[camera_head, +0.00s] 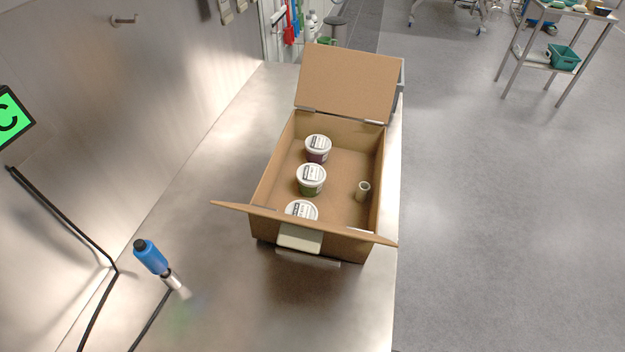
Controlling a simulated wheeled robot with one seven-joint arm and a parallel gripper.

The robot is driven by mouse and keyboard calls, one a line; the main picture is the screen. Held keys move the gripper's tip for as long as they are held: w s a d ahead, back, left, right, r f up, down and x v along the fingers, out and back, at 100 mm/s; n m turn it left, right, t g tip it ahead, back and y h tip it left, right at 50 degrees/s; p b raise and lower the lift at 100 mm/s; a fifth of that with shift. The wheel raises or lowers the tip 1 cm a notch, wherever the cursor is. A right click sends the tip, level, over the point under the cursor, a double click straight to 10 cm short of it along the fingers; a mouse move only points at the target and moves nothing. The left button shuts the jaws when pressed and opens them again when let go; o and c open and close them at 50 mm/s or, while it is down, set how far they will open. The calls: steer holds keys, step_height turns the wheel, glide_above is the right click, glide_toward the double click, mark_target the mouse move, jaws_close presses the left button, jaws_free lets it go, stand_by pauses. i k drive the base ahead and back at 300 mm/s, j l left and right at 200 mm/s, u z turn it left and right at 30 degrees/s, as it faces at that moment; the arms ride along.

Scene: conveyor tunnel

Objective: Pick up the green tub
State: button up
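The green tub (311,181) stands upright inside an open cardboard box (262,222) on the steel counter. It has a white labelled lid and a green side, and is the middle one of three tubs in a row. A purple-sided tub (317,149) stands behind it. A third tub (301,211) stands in front, its side hidden by the box's near flap. My gripper is not in view.
A small pale cylinder (363,191) stands in the box's right part. The box's far flap (346,83) stands up and its near flap (300,222) sticks out. A blue-handled tool (151,257) and black cables lie at left. The counter (215,185) is bare left of the box.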

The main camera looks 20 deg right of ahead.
mark_target(311, 177)
steer(key=i+l, duration=0.1)
steer(key=l, duration=0.25)
steer(key=i+l, duration=0.15)
steer(key=l, duration=0.2)
steer(key=i+l, duration=0.1)
steer(key=l, duration=0.25)
steer(key=i+l+u, duration=0.1)
steer(key=l, duration=0.25)
